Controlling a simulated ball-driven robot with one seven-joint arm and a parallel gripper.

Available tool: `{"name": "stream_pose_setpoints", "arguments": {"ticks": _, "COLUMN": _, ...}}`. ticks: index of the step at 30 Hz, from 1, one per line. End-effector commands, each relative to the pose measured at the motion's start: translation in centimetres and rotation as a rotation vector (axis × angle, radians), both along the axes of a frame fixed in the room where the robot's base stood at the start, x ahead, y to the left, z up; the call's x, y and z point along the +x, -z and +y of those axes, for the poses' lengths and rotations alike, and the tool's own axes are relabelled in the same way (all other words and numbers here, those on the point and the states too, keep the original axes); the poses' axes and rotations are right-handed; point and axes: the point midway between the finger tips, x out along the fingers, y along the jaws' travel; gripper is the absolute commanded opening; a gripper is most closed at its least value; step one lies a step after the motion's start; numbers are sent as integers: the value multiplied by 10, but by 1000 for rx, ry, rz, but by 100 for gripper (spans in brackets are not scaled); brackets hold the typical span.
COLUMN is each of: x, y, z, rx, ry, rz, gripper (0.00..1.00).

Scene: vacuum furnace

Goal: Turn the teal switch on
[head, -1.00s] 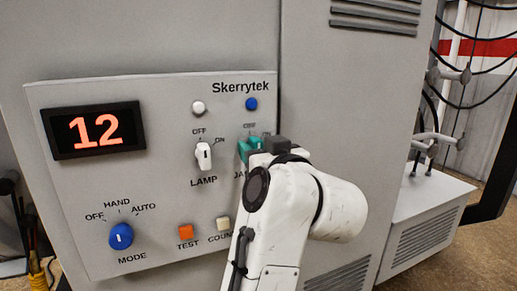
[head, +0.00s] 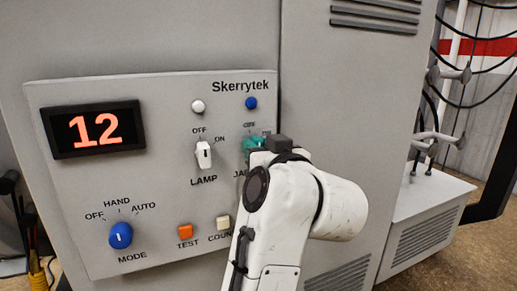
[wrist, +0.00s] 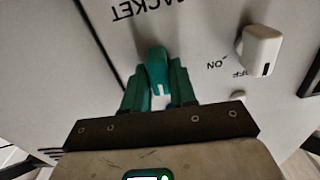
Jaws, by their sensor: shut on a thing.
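In the head view, my gripper (head: 254,146) is at the panel's right side, below the OFF mark. There the fingers and switch blend into one teal patch, and my wrist hides part of the JACKET label.
The white LAMP switch (head: 204,155) is close on the left. A blue light (head: 251,103) and a white light (head: 198,106) sit above. The blue MODE knob (head: 121,235), orange TEST button (head: 185,231) and pale COUNT button (head: 223,222) are lower. The display (head: 93,129) reads 12.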

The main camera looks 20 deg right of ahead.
Motion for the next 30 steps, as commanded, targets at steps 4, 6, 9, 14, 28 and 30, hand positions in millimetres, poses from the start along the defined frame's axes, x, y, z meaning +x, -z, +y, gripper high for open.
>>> {"name": "stream_pose_setpoints", "arguments": {"ticks": 4, "x": 0, "y": 1, "z": -1, "rx": 87, "ry": 1, "rz": 2, "gripper": 0}}
{"name": "stream_pose_setpoints", "arguments": {"ticks": 6, "x": 0, "y": 2, "z": -1, "rx": 142, "ry": 1, "rz": 2, "gripper": 0}}
{"name": "stream_pose_setpoints", "arguments": {"ticks": 9, "x": 0, "y": 2, "z": -1, "rx": 232, "ry": 1, "rz": 3, "gripper": 0}}
{"name": "stream_pose_setpoints", "arguments": {"ticks": 14, "x": 0, "y": 2, "z": -2, "rx": 384, "ry": 1, "rz": 3, "gripper": 0}}
{"name": "stream_pose_setpoints", "arguments": {"ticks": 28, "x": 0, "y": 3, "z": -4, "rx": 792, "ry": 2, "rz": 3, "gripper": 0}}
{"name": "stream_pose_setpoints", "arguments": {"ticks": 30, "x": 0, "y": 3, "z": -4, "rx": 837, "ry": 2, "rz": 2, "gripper": 0}}
